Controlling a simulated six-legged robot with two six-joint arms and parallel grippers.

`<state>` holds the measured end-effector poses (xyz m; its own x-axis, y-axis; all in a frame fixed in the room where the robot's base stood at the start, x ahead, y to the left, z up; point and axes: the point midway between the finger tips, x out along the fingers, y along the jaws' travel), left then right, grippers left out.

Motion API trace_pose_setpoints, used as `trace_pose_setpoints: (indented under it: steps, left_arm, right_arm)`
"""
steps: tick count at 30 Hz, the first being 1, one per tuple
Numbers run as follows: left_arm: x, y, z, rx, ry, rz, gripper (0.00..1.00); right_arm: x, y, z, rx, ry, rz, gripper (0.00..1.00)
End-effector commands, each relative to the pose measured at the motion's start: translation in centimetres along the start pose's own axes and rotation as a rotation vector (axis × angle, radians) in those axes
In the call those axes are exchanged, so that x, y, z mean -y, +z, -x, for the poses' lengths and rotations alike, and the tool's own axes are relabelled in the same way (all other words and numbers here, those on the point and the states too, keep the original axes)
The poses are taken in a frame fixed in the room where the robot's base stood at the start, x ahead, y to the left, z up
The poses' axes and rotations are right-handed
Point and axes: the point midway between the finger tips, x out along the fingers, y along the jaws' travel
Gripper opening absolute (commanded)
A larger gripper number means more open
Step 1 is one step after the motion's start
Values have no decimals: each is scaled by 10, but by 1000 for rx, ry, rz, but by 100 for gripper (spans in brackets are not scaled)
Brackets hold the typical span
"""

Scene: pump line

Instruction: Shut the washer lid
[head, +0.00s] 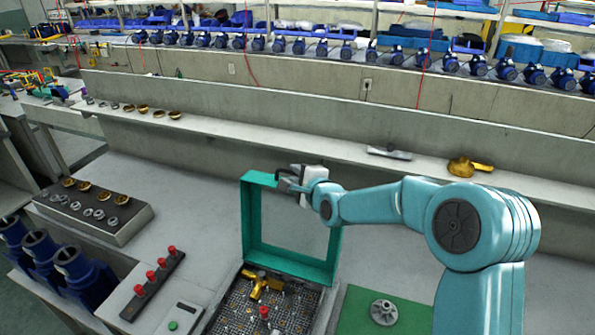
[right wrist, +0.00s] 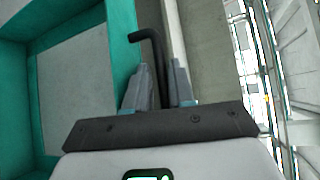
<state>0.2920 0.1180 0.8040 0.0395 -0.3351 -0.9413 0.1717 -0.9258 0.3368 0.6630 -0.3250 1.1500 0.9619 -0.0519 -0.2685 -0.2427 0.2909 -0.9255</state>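The washer lid (head: 246,222) is a teal frame with a grey panel. It stands upright, open, at the back of the washer, and its frame also fills the left of the right wrist view (right wrist: 122,45). The washer's open basket (head: 233,310) holds a brass part (head: 262,284) and a small red-topped part (head: 264,312). My right gripper (head: 287,181) is at the lid's top edge. In the right wrist view its fingers (right wrist: 160,84) are close together around a dark bent handle (right wrist: 152,38) beside the lid. My left gripper is not in view.
A green mat (head: 358,312) with a grey flanged part (head: 384,311) lies right of the washer. Red buttons (head: 150,275) and a tray of fittings (head: 95,212) are to the left. A ledge behind bears a brass part (head: 467,167) and a grey one (head: 390,152).

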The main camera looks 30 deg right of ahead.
Motion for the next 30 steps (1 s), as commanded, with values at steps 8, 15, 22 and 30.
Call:
trace_pose_setpoints:
  steps: [8,15,22,30]
  left_arm:
    - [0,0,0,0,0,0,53]
    - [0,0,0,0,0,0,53]
    - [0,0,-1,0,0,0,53]
    - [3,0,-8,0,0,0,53]
  right_arm:
    - [0,0,-3,0,0,0,23]
    - [0,-1,-2,-1,-1,-1,0]
    - [0,-1,-2,-2,-3,0,0]
    - [2,-1,-2,-2,-18,11,0]
